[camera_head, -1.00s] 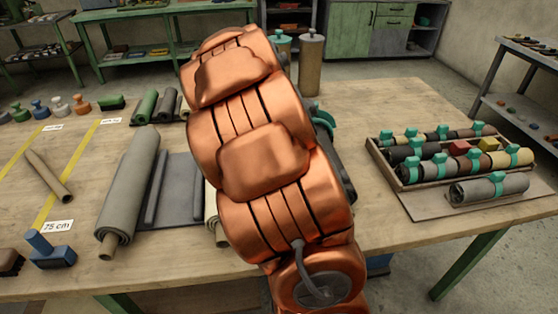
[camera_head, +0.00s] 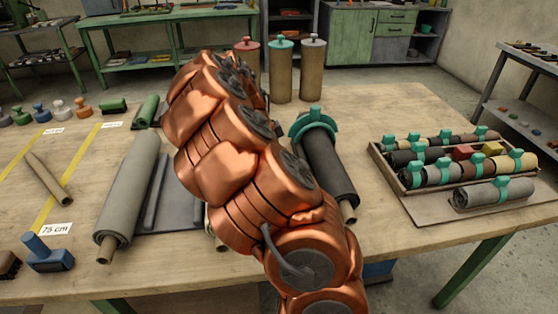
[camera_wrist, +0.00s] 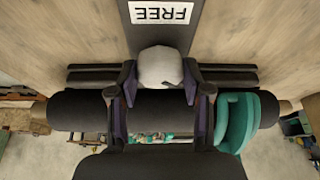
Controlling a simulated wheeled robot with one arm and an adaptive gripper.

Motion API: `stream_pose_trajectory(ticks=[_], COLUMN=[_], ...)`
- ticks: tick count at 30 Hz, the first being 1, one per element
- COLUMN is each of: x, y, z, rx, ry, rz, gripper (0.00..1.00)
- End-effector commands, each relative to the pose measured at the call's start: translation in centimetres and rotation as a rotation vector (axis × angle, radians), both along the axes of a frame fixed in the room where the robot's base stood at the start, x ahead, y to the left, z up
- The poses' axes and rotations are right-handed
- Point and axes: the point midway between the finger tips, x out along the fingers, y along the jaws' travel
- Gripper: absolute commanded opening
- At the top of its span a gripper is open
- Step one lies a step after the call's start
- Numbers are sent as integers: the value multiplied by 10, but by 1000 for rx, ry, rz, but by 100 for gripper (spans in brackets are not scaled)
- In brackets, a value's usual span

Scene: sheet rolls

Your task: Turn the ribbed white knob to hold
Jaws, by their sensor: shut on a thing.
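The white knob (camera_wrist: 160,66) shows in the wrist view between the two fingertips of my gripper (camera_wrist: 161,80), which close on its sides. Its ribs are too small to make out. A FREE label (camera_wrist: 160,13) lies on the dark strip (camera_wrist: 160,36) just above the knob in the picture. No HOLD label can be seen. In the head view my copper arm hides the gripper and the knob.
A dark roll (camera_wrist: 78,110) with a teal clamp (camera_wrist: 238,122) lies across the wrist view, close to my fingers; the head view shows it (camera_head: 330,170) right of my arm. A grey roll (camera_head: 130,190) lies left. A tray of rolls (camera_head: 405,184) stands right.

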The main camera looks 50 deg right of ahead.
Motion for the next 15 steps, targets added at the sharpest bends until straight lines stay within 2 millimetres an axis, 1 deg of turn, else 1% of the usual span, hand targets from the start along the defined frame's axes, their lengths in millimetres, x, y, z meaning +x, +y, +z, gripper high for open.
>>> stream_pose_trajectory(ticks=[4, 15], x=[1, 3], y=[-1, -2], z=[-3, -3], rx=[4, 3], ry=[1, 0], rz=[-139, -482], gripper=[14, 14])
